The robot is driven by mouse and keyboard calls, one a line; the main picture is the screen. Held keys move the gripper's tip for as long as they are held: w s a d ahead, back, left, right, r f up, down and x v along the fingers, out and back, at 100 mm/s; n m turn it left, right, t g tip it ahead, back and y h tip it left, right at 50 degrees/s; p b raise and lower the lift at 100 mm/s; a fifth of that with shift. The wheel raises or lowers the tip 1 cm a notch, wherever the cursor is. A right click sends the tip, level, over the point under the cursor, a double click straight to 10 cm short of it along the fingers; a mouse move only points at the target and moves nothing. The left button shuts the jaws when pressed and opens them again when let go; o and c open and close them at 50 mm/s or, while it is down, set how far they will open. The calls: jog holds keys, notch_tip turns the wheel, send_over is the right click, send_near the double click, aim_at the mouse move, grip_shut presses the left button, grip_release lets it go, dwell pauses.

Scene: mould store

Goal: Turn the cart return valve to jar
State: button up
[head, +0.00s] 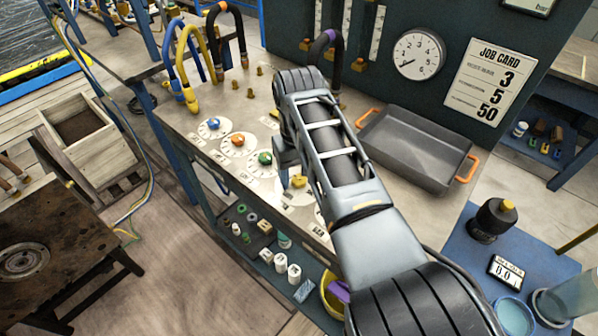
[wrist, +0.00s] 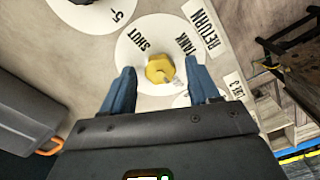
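A yellow valve knob (wrist: 159,68) sits on a round white dial (wrist: 135,48) marked SHOT and TANK in the wrist view. A plate reading RETURN (wrist: 203,25) lies beside that dial. I cannot read a JAR mark, nor tell which mark the knob points to. My gripper (wrist: 161,76) is open, its two blue fingers on either side of the knob; contact cannot be told. In the head view my gripper (head: 287,160) is over the bench close to the yellow knob (head: 299,181), with my arm hiding part of the dial.
A row of blue (head: 213,123), orange (head: 238,139) and green (head: 265,158) knobs lies to the left on the bench. A grey tray with orange handles (head: 415,150) stands to the right. Curved hoses (head: 185,65) rise behind. A black knob (wrist: 82,2) shows at the wrist view's top.

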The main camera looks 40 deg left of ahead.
aim_at(298, 179)
jog(key=shift+r+b, duration=0.3)
jog(key=shift+r, duration=3.55)
jog(key=shift+s, duration=0.1)
